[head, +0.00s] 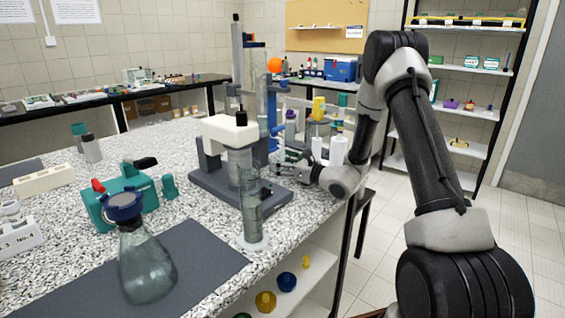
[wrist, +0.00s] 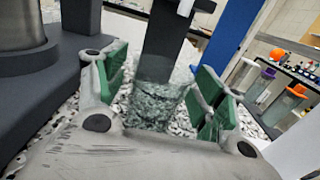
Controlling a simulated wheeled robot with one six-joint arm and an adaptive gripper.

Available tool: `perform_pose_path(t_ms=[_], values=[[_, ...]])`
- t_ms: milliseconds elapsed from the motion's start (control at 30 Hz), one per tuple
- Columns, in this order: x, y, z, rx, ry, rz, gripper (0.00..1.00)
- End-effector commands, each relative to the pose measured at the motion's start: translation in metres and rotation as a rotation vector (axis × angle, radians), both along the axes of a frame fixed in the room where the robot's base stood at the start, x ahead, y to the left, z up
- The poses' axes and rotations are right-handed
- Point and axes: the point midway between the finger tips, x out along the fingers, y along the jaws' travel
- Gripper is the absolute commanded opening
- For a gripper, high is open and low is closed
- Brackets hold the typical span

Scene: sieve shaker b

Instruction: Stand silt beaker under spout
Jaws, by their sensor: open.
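A clear glass beaker (wrist: 155,105) stands between the fingers of my gripper (wrist: 162,85) in the wrist view. Its wall shows the speckled counter through it, and I see no label that tells whether it is the silt beaker. The green-padded fingers are open, one on each side; whether they touch the glass I cannot tell. A dark upright part (wrist: 165,45) shows behind and above the beaker. In the head view my gripper (head: 287,170) is low at the counter's right edge, beside a device with a cream head (head: 229,131) and dark base (head: 215,182). I cannot make out a spout for sure.
A tall clear cylinder (head: 250,215) stands in front of the device. A blue-capped flask (head: 147,268) is on a dark mat (head: 205,262), beside a teal device (head: 115,205). A blue post (wrist: 232,35) is close to my right finger. White cylinders (head: 338,150) stand behind my wrist.

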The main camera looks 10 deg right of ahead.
Motion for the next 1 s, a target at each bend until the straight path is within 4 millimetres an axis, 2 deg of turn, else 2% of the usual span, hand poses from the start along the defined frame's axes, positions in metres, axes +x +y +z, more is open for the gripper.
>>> perform_pose_path(t_ms=[167,600,1000], values=[[-0.009,-0.007,0.000,0.001,0.001,-0.002,0.69],[-0.082,-0.060,0.000,0.001,0.001,-0.002,0.69],[-0.112,-0.083,0.000,0.000,0.000,-0.002,0.69]])
